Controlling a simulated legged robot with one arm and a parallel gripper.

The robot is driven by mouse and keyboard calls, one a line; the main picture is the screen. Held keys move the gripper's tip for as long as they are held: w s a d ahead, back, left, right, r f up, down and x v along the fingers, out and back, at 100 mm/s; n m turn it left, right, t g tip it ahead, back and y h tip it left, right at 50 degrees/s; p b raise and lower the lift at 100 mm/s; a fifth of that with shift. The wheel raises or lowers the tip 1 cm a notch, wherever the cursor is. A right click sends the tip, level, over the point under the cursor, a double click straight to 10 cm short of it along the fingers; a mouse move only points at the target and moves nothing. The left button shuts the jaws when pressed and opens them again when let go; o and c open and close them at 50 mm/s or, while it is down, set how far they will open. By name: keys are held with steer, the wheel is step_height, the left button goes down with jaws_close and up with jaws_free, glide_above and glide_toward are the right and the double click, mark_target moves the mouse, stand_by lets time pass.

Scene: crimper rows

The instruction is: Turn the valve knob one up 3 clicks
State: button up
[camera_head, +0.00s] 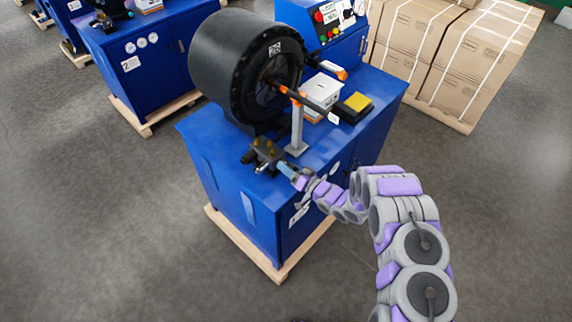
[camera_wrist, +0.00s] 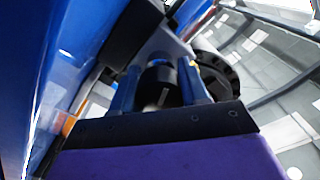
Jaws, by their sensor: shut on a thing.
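The dark valve block (camera_head: 263,153) with brass-coloured fittings sits on the near corner of the blue crimper cabinet top (camera_head: 215,150). My gripper (camera_head: 283,166) reaches it from the right in the head view and touches its near side. In the wrist view, the two blue-grey fingers of my gripper (camera_wrist: 160,80) stand on either side of a round black knob (camera_wrist: 158,90) with a pale mark. The gripper is shut on this knob. In the head view the gripped knob is hidden by the fingers. A small silver fitting (camera_head: 261,168) shows on the block's front.
A large black crimping head (camera_head: 225,65) stands behind the valve block. A grey post (camera_head: 297,130) with an orange-tipped arm rises close to my gripper. The floor around the pallet is clear.

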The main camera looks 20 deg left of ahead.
steer(key=m, duration=0.1)
steer(key=m+p, duration=0.1)
steer(key=m, duration=0.2)
steer(key=shift+w+d+m, duration=0.2)
steer(key=shift+d+m, duration=0.05)
steer(key=shift+m, duration=0.05)
steer(key=shift+m+p, duration=0.45)
steer(key=shift+m, duration=1.25)
steer(key=shift+w+d+f, duration=0.1)
steer(key=shift+t, duration=0.3)
steer(key=o, duration=1)
steer(key=shift+w+d, duration=0.1)
steer(key=shift+d, duration=0.05)
steer(key=shift+o, duration=0.3)
steer(key=shift+s, duration=0.2)
